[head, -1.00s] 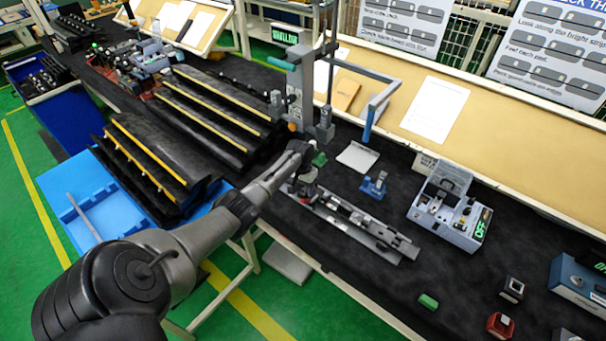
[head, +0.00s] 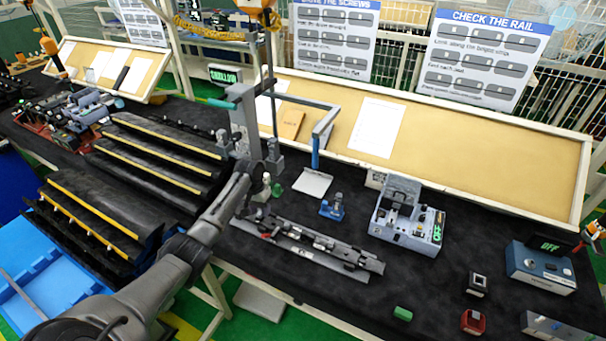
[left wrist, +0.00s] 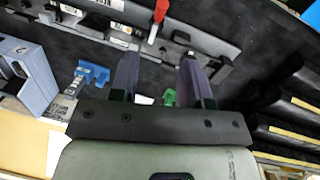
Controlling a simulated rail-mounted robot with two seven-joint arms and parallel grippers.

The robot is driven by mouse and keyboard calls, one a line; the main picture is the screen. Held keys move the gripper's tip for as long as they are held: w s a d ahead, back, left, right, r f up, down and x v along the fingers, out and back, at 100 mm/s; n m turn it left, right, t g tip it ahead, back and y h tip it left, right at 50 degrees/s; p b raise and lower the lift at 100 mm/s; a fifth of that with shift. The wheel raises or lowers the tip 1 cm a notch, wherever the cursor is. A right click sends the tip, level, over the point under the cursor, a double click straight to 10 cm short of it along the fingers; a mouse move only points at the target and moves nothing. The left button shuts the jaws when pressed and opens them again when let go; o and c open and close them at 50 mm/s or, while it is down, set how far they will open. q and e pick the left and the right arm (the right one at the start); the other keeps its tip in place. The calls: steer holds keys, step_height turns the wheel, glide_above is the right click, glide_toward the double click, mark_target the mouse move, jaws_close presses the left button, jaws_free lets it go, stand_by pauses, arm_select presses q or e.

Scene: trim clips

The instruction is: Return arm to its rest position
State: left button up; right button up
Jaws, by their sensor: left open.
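My left arm reaches in from the lower left of the head view. Its gripper (head: 257,191) is above the left end of a long grey rail fixture (head: 320,248), beside the grey press stand (head: 243,122). In the left wrist view the two dark fingers of the left gripper (left wrist: 158,72) are apart with nothing between them. The fixture (left wrist: 205,38) with a red-and-white part (left wrist: 157,20) shows beyond the fingertips. The arm hides part of the bench. My right gripper is not in view.
A blue stand (head: 332,207), an open grey box (head: 408,215) and a green block (head: 403,313) are on the black bench. Stepped black racks with yellow strips (head: 160,155) stand left of the arm.

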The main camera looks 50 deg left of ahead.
arm_select(q)
steer(key=s+d+f+m+y+p, duration=0.1)
steer(key=s+d+f+m+p, duration=0.2)
steer(key=d, duration=0.8)
steer(key=s+d+f+m+y+p, duration=0.1)
steer(key=s+d+f+m+y, duration=0.15)
steer(key=s+d, duration=0.6)
steer(key=s+d+r+m+t+p, duration=0.1)
steer(key=s+d+r, duration=0.3)
steer(key=d, duration=0.3)
steer(key=s+d+r+m+t+h+p, duration=0.1)
steer(key=s+d+r, duration=0.3)
steer(key=d, duration=0.3)
steer(key=s+d+r+m+t+h+p, duration=0.1)
steer(key=s+d+r, duration=0.3)
steer(key=d, duration=0.4)
steer(key=shift+s+r+p, duration=0.35)
steer(key=shift+s, duration=0.15)
